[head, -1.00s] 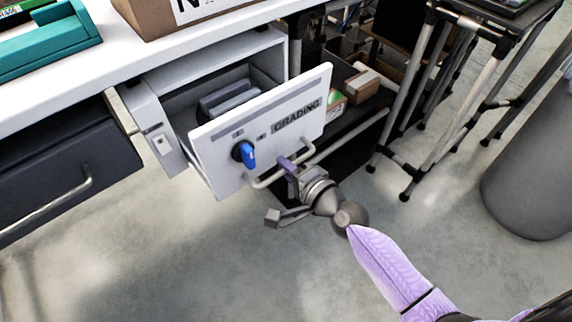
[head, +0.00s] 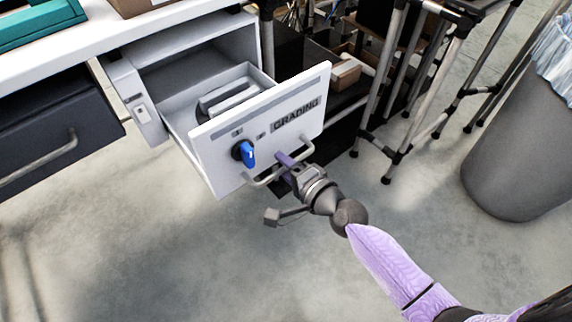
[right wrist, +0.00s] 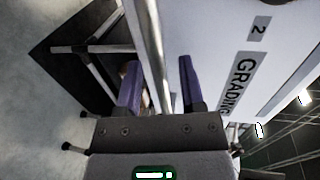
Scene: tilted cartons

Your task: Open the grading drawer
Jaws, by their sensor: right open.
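The white grading drawer (head: 291,104) hangs out of the cabinet under the white counter, with grey box-like contents (head: 228,96) visible inside. Its front bears the word GRADING and a blue key or knob (head: 247,153). The bar handle (head: 262,182) runs along the lower part of the front. My right gripper (head: 284,160) is at this handle. In the right wrist view its two purple fingers (right wrist: 158,72) stand apart, with the handle bar (right wrist: 147,38) passing between them. Contact with the bar cannot be told. My left gripper is out of view.
A dark drawer (head: 55,140) with its own bar handle is at the left. A teal tray (head: 38,26) and a carton (head: 133,6) sit on the counter (head: 100,42). A tube-framed rack (head: 400,95) and a grey bin (head: 512,150) stand at the right. The floor in front is clear.

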